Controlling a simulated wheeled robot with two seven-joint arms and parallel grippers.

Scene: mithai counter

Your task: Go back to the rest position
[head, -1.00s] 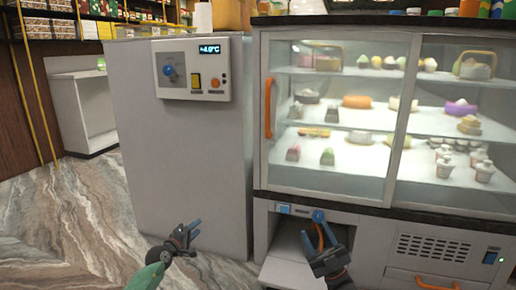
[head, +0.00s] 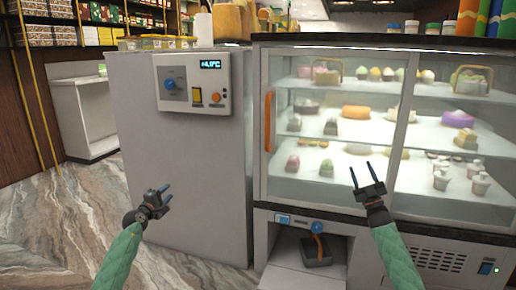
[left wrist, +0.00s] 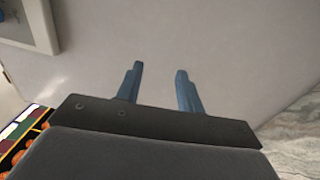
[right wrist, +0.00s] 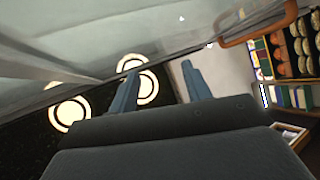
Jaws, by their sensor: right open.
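My left gripper (head: 162,194) is raised in front of the plain side of the grey cabinet. In the left wrist view its two blue fingers (left wrist: 158,88) stand apart with nothing between them. My right gripper (head: 366,176) is raised in front of the display case's lower glass. In the right wrist view its fingers (right wrist: 158,85) are apart and empty. Neither gripper appears to touch anything in the head view.
A glass display case (head: 399,222) with sweets on shelves stands ahead, its sliding door with an orange handle (head: 269,121). Below, an open compartment (head: 285,250) holds a dark block with an orange loop (head: 317,254). A control panel (head: 194,83) is on the cabinet. Marble floor (head: 60,225) lies left.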

